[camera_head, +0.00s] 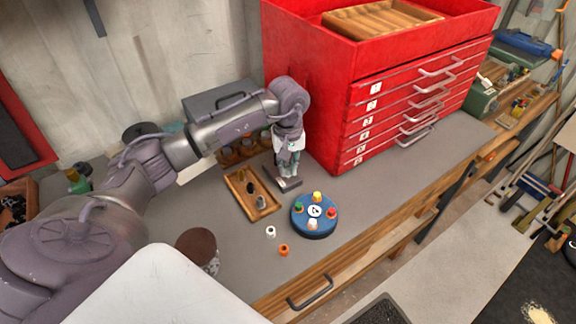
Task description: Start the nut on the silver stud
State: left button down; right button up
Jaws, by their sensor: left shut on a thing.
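My left gripper (289,168) points down just above a small grey metal block (289,184) on the grey bench, between the wooden tray and the red cabinet. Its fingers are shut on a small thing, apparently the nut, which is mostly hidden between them. The silver stud cannot be made out; the fingers cover the space over the block. Whether the nut touches a stud cannot be told. A white ring-like piece (271,231) and an orange one (284,250) lie loose on the bench. My right gripper is not in view.
A wooden tray (236,190) with small dark and grey parts lies left of the block. A round blue base (315,231) with coloured caps stands in front. The red drawer cabinet (320,100) rises close behind at right. A brown-topped can (197,245) stands front left.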

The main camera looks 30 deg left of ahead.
pick_arm(q)
jog(key=shift+f+b, duration=0.55)
jog(key=shift+f, duration=0.1)
jog(key=shift+r, duration=0.1)
jog(key=shift+a+m, duration=0.1)
jog(key=shift+m, duration=0.5)
jog(key=m, duration=1.2)
jog(key=c, duration=1)
grip_release()
jog(key=shift+c, duration=1.4)
